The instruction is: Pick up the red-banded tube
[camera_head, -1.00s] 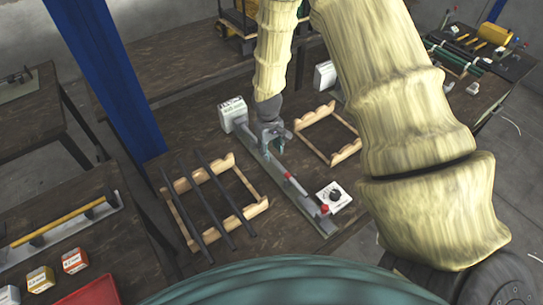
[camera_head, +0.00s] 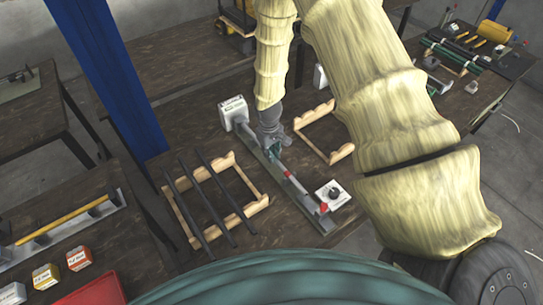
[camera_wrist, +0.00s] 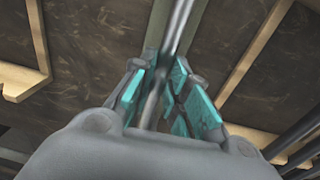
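The grey tube with a red band (camera_head: 288,174) lies along the long narrow metal fixture (camera_head: 309,211) on the dark table. My gripper (camera_head: 274,154) points down over the tube's upper part, above the red band in the head view. In the wrist view the bare grey tube (camera_wrist: 180,22) runs between the teal finger pads of my gripper (camera_wrist: 166,72). The fingers look open, straddling the tube, with a small gap beside it. The red band is out of the wrist view. My fingers hide part of the tube in the head view.
A white box (camera_head: 234,110) stands at the fixture's far end, and a white dial unit (camera_head: 332,195) beside its near end. A wooden rack (camera_head: 262,205) with dark rods is at left; an empty wooden frame (camera_head: 341,155) is at right.

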